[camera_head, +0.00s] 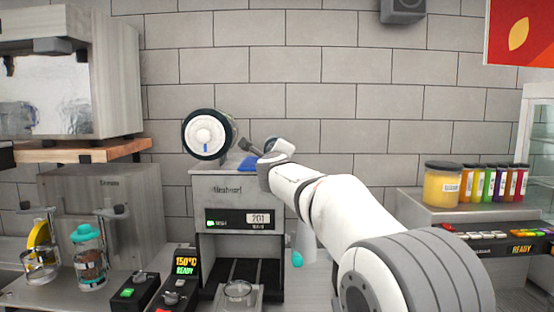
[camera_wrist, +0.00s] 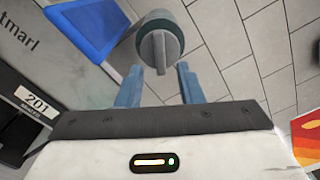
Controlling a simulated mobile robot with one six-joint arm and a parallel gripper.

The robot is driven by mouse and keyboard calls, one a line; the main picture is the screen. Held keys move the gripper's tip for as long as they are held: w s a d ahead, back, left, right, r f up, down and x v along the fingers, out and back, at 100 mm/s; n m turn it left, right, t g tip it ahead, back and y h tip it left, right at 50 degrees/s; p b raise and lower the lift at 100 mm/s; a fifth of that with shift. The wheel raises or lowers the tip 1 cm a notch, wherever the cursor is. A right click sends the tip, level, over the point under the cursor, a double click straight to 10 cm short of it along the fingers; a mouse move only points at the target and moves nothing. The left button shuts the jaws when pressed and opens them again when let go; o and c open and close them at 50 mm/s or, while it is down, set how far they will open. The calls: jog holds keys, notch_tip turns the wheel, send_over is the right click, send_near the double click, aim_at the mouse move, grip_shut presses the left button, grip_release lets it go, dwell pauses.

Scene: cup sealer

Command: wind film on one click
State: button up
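The cup sealer (camera_head: 238,190) stands at the centre of the head view, with a lit 201 display on its front. A film roll (camera_head: 205,135) with a white face, dark rim and small blue mark sits at its top left. In the wrist view, a grey round knob (camera_wrist: 160,30) with a raised ridge lies just ahead of my fingertips. My gripper (camera_wrist: 158,68) is open, its two blue-grey fingers spread to either side of the ridge. I cannot tell whether they touch it. In the head view my arm reaches the sealer's upper right.
A blue pad (camera_wrist: 95,27) lies on the sealer's top. A shaker (camera_head: 88,258) and control boxes stand left. A yellow jar (camera_head: 442,184) and several coloured tubes stand right. The tiled wall is behind.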

jog(key=shift+s+b, duration=0.45)
jog(key=shift+s, duration=1.8)
jog(key=s+d+f+n+g, duration=0.5)
jog(key=s+f+n, duration=0.3)
jog(key=s+f, duration=0.3)
jog(key=s+d+f+n+g, duration=0.5)
jog(key=s+f+n, duration=0.3)
jog(key=s, duration=0.8)
jog(key=s+d+f+n+g, duration=0.4)
jog(key=s+d+f+n, duration=0.2)
jog(key=s+f, duration=0.8)
jog(key=shift+s+d+f+n+g, duration=0.4)
jog(key=shift+f+n, duration=0.1)
jog(key=shift+n, duration=0.5)
